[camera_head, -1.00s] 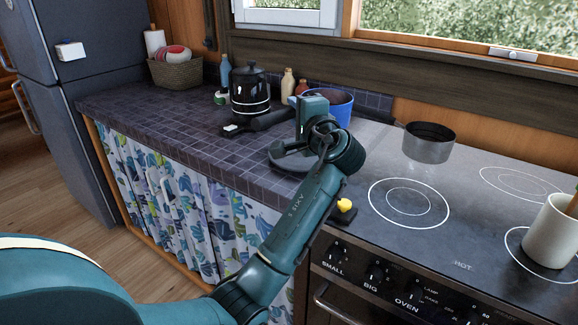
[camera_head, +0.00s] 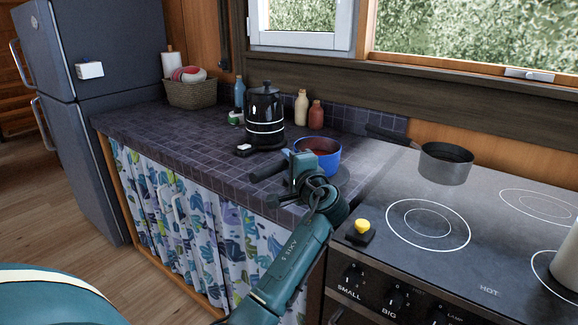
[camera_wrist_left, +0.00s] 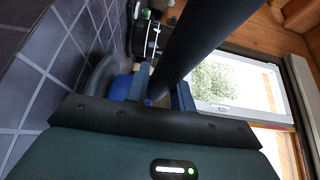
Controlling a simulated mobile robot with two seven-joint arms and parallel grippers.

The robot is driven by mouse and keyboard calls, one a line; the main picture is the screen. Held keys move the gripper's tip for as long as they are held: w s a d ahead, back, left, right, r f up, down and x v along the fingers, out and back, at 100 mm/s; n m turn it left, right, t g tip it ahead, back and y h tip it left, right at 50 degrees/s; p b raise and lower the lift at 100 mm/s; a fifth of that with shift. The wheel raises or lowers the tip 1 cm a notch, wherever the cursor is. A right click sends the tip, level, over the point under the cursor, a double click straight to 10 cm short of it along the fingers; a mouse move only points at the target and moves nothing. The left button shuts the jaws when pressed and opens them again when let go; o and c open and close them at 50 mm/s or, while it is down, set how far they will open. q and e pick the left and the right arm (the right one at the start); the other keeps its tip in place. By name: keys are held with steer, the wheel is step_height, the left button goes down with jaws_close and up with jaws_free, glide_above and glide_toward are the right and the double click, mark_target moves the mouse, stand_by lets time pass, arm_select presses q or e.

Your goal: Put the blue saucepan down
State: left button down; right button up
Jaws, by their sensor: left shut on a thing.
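The blue saucepan (camera_head: 326,161) is at the right end of the tiled counter in the head view, upright, with reddish-brown contents or interior. Its dark handle (camera_head: 268,171) points left. My left gripper (camera_head: 301,168) is shut on the handle close to the pan. In the left wrist view the dark handle (camera_wrist_left: 205,38) crosses between the fingers, and a bit of the blue pan (camera_wrist_left: 122,88) shows beside them. Whether the pan's base touches the counter is hidden by my gripper and wrist. My right gripper is not in view.
The tiled counter (camera_head: 200,150) has free room left of the pan. A black kettle (camera_head: 264,112) and bottles (camera_head: 301,108) stand behind. The stove (camera_head: 400,190) on the right bears a grey saucepan (camera_head: 445,165), a yellow-topped object (camera_head: 361,228) and a white mug (camera_head: 566,262).

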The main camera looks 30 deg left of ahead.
arm_select(q)
steer(key=shift+f, duration=0.1)
steer(key=shift+f, duration=0.1)
steer(key=c, duration=1.7)
jaws_free()
steer(key=shift+f, duration=0.25)
steer(key=o, duration=0.5)
steer(key=shift+r, duration=0.1)
steer(key=shift+r, duration=0.3)
steer(key=v, duration=1.2)
steer(key=shift+f+b, duration=0.15)
steer(key=shift+b, duration=0.2)
